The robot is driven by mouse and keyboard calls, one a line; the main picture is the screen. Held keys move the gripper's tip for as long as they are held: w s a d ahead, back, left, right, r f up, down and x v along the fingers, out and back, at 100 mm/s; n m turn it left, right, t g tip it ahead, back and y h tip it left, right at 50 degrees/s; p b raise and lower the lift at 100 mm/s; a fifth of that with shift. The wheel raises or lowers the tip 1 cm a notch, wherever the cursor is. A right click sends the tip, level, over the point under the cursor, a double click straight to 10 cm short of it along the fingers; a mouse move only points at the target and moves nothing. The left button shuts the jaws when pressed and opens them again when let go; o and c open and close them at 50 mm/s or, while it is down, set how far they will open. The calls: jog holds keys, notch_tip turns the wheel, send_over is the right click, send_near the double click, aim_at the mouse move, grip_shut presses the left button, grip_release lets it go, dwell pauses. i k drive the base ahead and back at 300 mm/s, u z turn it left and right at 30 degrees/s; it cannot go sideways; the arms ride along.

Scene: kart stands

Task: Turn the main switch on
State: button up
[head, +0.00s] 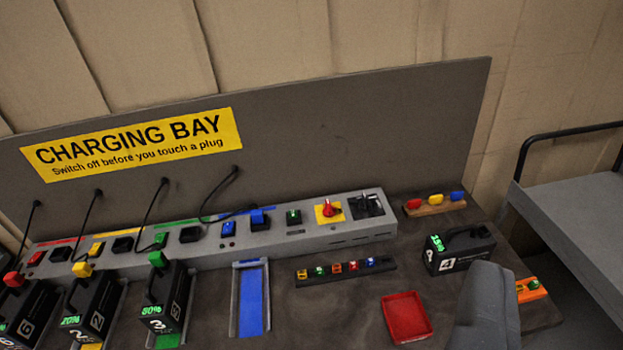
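The main switch (329,209) looks to be the red knob on a yellow plate, on the right part of the long grey charging unit (350,237). Which way the knob is turned is too small to tell. A small green-lit part (293,216) sits left of it and a black fitting (366,205) right of it. A grey rounded shape at the lower right looks like part of my gripper (487,308). It is well below and right of the switch, apart from it. Its fingertips cannot be made out.
Black batteries stand at the left, such as battery 3 (167,305), with cables above. A blue bay (251,302) is empty. Battery 4 (459,250), a red tray (406,329) and a strip of small coloured parts (345,271) lie on the bench. A cart (580,215) stands right.

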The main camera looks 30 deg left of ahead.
aim_at(328, 212)
jog(key=u, duration=0.65)
jog(key=i, duration=1.15)
jog(key=u, duration=0.95)
